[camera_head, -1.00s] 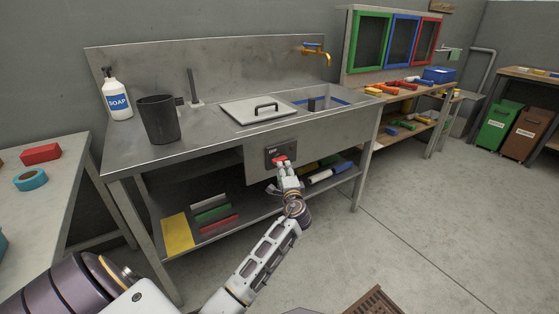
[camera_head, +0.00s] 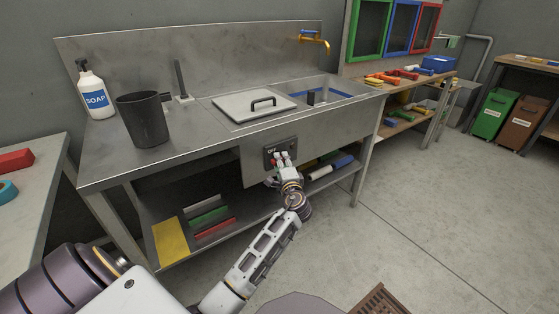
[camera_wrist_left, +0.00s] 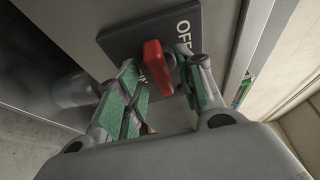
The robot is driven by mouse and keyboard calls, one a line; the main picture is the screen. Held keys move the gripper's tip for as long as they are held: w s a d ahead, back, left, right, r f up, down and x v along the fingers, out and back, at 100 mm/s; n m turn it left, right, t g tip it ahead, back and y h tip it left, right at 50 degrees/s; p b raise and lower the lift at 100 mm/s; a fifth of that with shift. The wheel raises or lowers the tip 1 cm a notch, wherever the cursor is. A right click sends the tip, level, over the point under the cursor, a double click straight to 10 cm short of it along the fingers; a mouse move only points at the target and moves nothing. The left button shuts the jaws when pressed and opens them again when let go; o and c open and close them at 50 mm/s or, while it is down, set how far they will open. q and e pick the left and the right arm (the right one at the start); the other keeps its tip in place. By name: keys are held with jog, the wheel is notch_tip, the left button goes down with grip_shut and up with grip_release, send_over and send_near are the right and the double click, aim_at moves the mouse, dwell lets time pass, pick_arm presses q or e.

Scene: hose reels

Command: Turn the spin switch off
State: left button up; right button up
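The spin switch's dark panel (camera_head: 270,152) is on the front of the metal sink unit (camera_head: 335,127), marked OFF. In the left wrist view the panel (camera_wrist_left: 125,40) shows OFF on its right part, and a red handle (camera_wrist_left: 154,65) partly covers other lettering. My left gripper (camera_head: 284,157) is at the switch. In the left wrist view my left gripper (camera_wrist_left: 165,75) is open, with green-padded fingers on both sides of the red handle. A gap shows beside the handle; contact cannot be told. My right gripper is not in view.
On the sink unit stand a soap bottle (camera_head: 93,92), a dark bin (camera_head: 143,120) and a grey lid (camera_head: 253,104). Coloured blocks lie on the shelf below. A floor grate (camera_head: 378,303) lies at the bottom right. The floor right of the sink is clear.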

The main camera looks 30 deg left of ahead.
pick_arm(q)
jog(key=shift+w+a, duration=0.15)
jog(key=shift+a, duration=0.05)
dwell(0.3)
jog(key=shift+r, duration=0.15)
jog(key=c, duration=0.8)
